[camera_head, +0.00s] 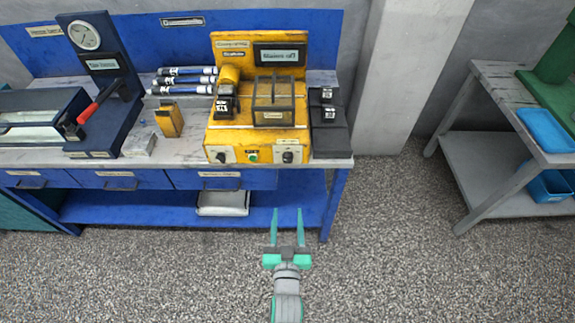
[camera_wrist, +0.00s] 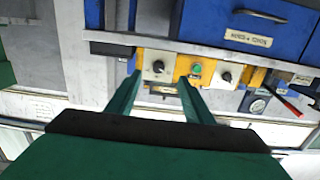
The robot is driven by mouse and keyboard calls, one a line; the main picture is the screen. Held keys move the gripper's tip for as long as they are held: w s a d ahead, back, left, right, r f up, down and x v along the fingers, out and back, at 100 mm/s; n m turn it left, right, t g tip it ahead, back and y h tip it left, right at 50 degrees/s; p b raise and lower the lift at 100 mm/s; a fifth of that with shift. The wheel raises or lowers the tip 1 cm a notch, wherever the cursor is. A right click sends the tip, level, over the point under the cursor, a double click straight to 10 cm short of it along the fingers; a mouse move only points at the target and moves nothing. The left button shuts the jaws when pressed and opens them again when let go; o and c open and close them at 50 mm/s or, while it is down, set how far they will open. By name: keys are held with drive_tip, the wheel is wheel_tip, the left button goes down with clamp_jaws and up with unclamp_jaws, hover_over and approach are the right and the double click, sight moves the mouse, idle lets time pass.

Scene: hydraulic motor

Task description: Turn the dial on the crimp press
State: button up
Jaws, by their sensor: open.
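A yellow machine (camera_head: 258,138), which I take as the crimp press, stands on the workbench. Its front has a left black dial (camera_head: 221,157), a green button (camera_head: 252,156) and a right black dial (camera_head: 288,157). My gripper (camera_head: 287,212) is open and empty, in front of the bench and apart from the machine. The wrist view is inverted: one dial (camera_wrist: 158,66) appears between and just beyond my fingertips (camera_wrist: 159,80), with the green button (camera_wrist: 196,69) and other dial (camera_wrist: 227,77) to its right. The dials' exact settings are too small to read.
A dark blue press with a gauge (camera_head: 85,36) and red lever (camera_head: 99,101) stands at left. Black blocks (camera_head: 329,133) sit right of the machine. Blue drawers (camera_head: 118,179) lie below the bench edge. A grey table (camera_head: 497,120) is at right; the floor between is clear.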

approach(288, 161)
drive_tip(key=w, duration=0.8)
drive_tip(key=shift+w+f, duration=0.15)
drive_tip(key=shift+f, duration=0.1)
drive_tip(key=c, duration=1)
